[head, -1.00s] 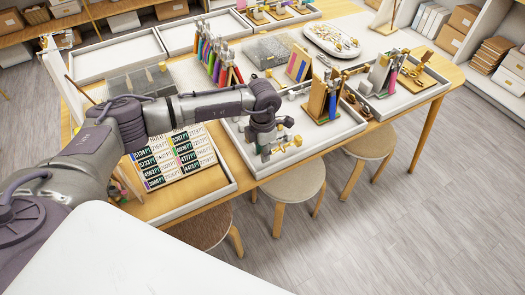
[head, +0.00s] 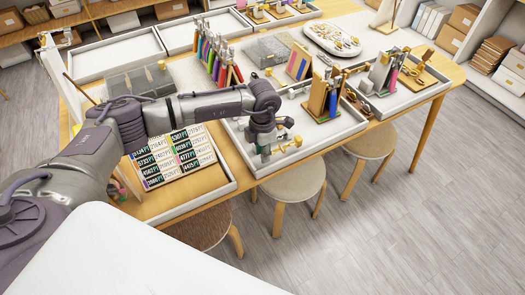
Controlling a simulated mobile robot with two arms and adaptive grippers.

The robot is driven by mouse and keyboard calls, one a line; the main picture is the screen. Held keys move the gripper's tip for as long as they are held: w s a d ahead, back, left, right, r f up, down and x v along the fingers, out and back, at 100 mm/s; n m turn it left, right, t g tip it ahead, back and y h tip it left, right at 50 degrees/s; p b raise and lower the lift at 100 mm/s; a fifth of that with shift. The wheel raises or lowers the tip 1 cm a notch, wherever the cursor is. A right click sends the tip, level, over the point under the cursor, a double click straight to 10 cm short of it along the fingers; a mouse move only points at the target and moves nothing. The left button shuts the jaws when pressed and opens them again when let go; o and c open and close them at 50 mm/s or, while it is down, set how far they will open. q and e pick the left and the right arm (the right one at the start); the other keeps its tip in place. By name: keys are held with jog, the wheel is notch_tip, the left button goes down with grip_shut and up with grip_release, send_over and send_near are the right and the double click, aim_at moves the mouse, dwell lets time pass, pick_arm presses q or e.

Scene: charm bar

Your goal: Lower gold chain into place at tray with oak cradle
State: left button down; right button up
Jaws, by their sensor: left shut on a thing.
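My left gripper (head: 264,151) reaches in from the left and points down over the left part of the white-rimmed front tray (head: 345,137). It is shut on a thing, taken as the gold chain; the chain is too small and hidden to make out. An upright oak stand (head: 318,94) with coloured strips rises from the right part of this tray; I cannot tell whether it is the oak cradle. Small gold and silver pieces (head: 297,141) are in the tray just right of the gripper. Whether the held thing touches the tray is unclear. My right gripper is not in view.
A board of printed cards (head: 172,158) lies left of the gripper. A rack of coloured strips (head: 215,55) and a grey box (head: 266,51) stand behind. Another tray (head: 405,96) with stands is on the right. Stools (head: 290,180) stand along the front edge.

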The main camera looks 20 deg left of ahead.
pick_arm(q)
jog(key=shift+f+b, duration=0.95)
jog(key=shift+b, duration=0.35)
dwell(2.0)
jog(key=c, duration=0.9)
grip_release()
jog(key=shift+o, duration=0.2)
jog(key=shift+r, duration=0.15)
jog(key=shift+r+p, duration=1.9)
jog(key=shift+r, duration=1)
